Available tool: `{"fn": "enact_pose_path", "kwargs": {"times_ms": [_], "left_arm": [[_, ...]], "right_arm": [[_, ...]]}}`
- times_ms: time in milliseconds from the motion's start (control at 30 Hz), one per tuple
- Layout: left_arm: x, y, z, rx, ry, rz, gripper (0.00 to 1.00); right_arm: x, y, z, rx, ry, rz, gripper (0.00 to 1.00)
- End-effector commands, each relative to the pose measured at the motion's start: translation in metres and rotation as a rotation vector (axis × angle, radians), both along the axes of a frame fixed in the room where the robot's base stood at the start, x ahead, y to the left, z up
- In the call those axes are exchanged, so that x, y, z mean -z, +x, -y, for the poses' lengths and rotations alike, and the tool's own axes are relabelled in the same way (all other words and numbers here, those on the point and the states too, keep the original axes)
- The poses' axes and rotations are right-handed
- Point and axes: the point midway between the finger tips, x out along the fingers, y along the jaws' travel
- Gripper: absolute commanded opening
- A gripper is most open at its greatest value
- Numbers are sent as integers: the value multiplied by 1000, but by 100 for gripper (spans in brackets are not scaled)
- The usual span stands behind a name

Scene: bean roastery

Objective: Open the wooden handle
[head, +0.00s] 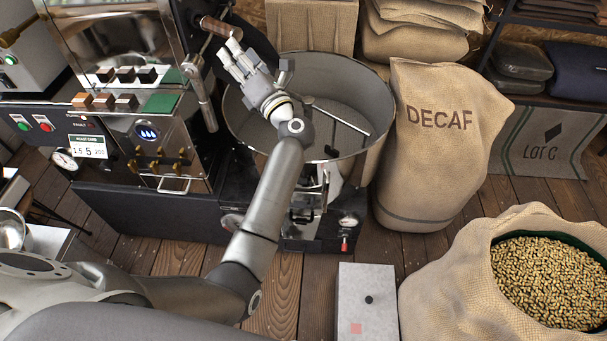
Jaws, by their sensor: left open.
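The wooden handle (221,27) is a short brown cylinder on a dark metal fitting, at the top of the roaster above its round metal cooling pan (350,75). My left gripper (230,50) is over the pan's left rim with its fingers pointing up and left toward the handle. It is open, and its fingertips lie just below the handle in the picture. Whether they touch it, I cannot tell. Part of the handle's mounting is hidden behind dark machine parts. My right gripper is not in view.
A DECAF sack (440,150) stands right of the pan. An open bean sack (450,270) and a grey box (367,300) are at the front right.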

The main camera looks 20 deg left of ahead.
Motion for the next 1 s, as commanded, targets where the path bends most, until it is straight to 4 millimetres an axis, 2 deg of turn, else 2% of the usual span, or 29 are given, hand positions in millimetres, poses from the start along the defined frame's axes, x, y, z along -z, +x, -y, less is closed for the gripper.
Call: {"fn": "enact_pose_path", "kwargs": {"times_ms": [33,200,467,1000], "left_arm": [[10,4,5,27,65,-52,50],[34,13,27,111,247,-183,50],[74,20,59,222,455,-349,50],[168,12,111,428,782,-635,50]], "right_arm": [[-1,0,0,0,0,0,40],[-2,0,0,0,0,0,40],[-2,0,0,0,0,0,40],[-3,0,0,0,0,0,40]]}}
